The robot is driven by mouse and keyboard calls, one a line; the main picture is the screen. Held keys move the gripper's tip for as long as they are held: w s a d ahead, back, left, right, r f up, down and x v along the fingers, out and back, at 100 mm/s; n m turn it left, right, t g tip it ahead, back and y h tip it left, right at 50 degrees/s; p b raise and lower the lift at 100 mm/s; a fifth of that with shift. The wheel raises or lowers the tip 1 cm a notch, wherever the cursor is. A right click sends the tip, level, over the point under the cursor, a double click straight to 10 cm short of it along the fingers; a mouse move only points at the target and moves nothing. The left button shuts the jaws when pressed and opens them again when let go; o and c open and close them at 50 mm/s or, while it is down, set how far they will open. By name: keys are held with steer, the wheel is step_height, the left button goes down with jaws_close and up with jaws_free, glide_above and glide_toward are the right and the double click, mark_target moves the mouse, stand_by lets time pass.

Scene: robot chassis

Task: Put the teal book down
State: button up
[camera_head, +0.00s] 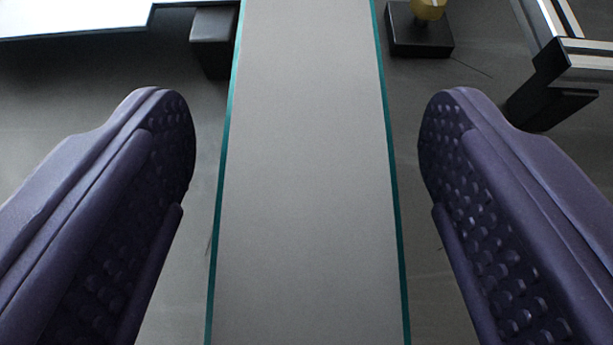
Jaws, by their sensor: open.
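The teal book (305,170) stands between my fingers, seen edge-on. Its grey page block faces me, with thin teal covers along the left and right sides. It runs from the top edge of the picture to the bottom edge, so both its ends are out of view. My gripper (307,145) is open, with one purple padded finger on each side of the book. A clear gap shows between each finger and the cover beside it. What the book rests on is hidden.
A dark grey surface lies below. A white panel (70,18) and a dark block (213,42) are at the upper left. A black base with a yellow knob (428,8) is at the upper right. A metal frame piece with black ends (560,75) is at the far right.

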jaws_close()
steer(key=shift+r, duration=0.1)
stand_by(0.3)
